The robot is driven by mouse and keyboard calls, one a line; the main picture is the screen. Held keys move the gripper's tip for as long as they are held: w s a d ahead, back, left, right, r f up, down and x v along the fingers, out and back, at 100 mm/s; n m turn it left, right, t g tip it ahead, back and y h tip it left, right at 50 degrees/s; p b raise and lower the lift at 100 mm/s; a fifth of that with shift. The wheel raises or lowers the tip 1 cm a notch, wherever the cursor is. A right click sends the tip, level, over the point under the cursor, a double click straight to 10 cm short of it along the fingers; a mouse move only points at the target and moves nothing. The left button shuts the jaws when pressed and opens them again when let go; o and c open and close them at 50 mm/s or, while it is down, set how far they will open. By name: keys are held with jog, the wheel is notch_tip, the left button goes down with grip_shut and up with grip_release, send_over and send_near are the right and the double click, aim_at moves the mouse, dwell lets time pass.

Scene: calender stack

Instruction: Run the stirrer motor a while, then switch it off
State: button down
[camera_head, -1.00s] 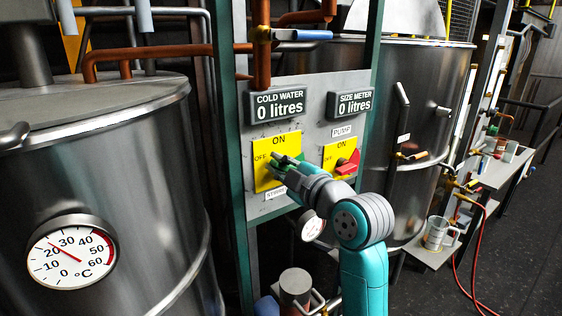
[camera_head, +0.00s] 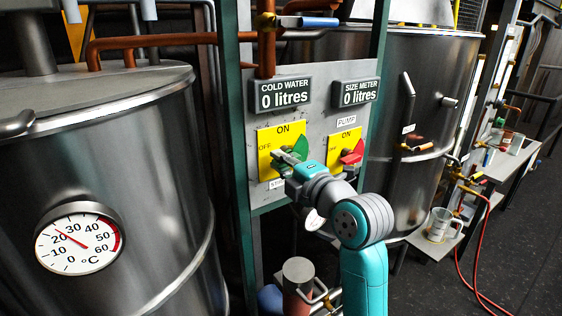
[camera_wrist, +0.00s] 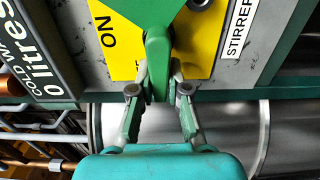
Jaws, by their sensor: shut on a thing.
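The stirrer switch (camera_head: 301,146) is a green knob on a yellow plate marked ON and OFF, above a STIRRER label. In the wrist view its handle (camera_wrist: 158,60) points away from its wide green body, across the panel from the ON word and towards the OFF side. My gripper (camera_head: 286,160) is at this switch. In the wrist view my gripper (camera_wrist: 158,92) has its two fingertips shut on the handle, one on each side. The fingers hide part of the OFF lettering.
The red pump switch (camera_head: 352,153) sits close to the right of my gripper. The cold water (camera_head: 281,94) and size meter (camera_head: 355,92) displays above both read 0 litres. Steel tanks stand either side, the left one with a thermometer (camera_head: 80,240).

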jog(key=shift+f, duration=0.1)
jog(key=c, duration=1.1)
grip_release()
jog(key=shift+c, duration=0.2)
jog(key=shift+s+d, duration=0.1)
jog(key=v, duration=1.1)
jog(key=shift+s, duration=0.35)
jog(key=shift+d, duration=0.1)
